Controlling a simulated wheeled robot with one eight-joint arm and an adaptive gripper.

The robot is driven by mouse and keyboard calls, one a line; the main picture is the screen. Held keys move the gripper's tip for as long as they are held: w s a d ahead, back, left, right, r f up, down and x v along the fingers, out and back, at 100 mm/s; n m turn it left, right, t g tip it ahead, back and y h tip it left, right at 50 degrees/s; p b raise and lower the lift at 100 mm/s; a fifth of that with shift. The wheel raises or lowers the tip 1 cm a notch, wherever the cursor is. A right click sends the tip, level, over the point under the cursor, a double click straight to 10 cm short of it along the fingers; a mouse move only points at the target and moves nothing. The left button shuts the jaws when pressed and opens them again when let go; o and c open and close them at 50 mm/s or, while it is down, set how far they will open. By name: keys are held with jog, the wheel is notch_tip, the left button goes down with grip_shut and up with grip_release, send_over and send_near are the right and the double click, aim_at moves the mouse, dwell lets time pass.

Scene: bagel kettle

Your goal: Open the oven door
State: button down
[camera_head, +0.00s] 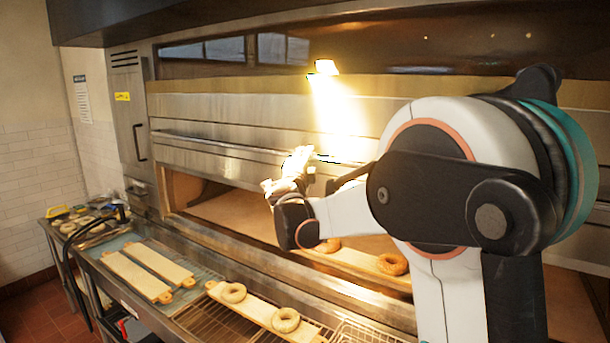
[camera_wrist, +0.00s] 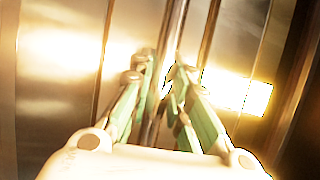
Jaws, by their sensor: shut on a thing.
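The oven (camera_head: 128,75) is a wide steel deck oven along the back wall. Its door (camera_head: 200,160) is a long steel panel with a horizontal handle bar (camera_head: 215,142) along it. Below the door the oven chamber stands open to view, with bagels inside. My gripper (camera_head: 308,160) is at the handle bar, washed out by bright light. In the wrist view its green fingers (camera_wrist: 162,80) lie on both sides of the bar (camera_wrist: 173,35) and are shut on it. My arm hides the right part of the door.
Bagels (camera_head: 393,264) sit on a board inside the oven. In front, a counter holds a board (camera_head: 255,312) with bagels, two empty boards (camera_head: 135,275) and wire racks (camera_head: 190,325). A bagel tray (camera_head: 85,225) stands at the left. Open floor (camera_head: 40,310) shows at lower left.

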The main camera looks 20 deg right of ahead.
notch_tip(320, 180, up, 9)
jog(key=p, duration=0.3)
jog(key=c, duration=1.5)
grip_release()
jog(key=shift+s+a+f, duration=0.1)
jog(key=v, duration=1.1)
jog(key=shift+s+a+f, duration=0.1)
jog(key=shift+s+a, duration=0.05)
jog(key=shift+s, duration=0.2)
